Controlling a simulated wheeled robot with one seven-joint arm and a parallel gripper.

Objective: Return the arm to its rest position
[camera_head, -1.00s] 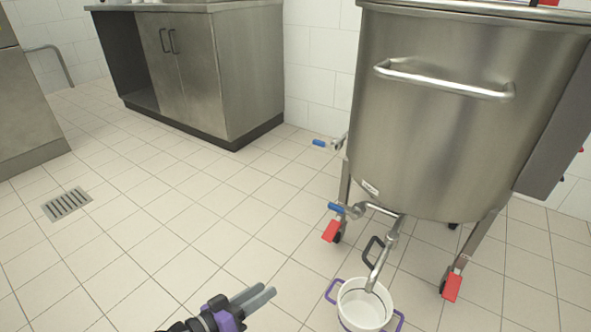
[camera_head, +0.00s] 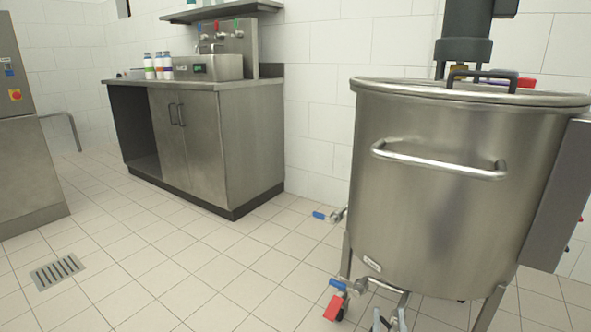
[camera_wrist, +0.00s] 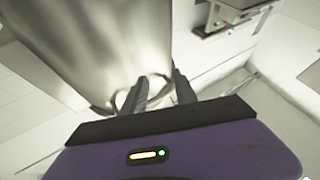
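My gripper (camera_wrist: 160,90) shows in the wrist view, with its purple body at the bottom and two dark fingers pointing up. The fingers stand apart, with nothing clearly held between them. A large shiny steel surface, seemingly the tank (camera_wrist: 100,40), lies beyond the fingers at the upper left. The white bucket is not in the head view.
A steel cabinet (camera_head: 205,150) with bottles (camera_head: 158,66) and a tap unit (camera_head: 210,67) on top stands against the back wall. A machine (camera_head: 25,150) stands at the far left. The tiled floor between is clear, with a flush drain grate (camera_head: 57,271).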

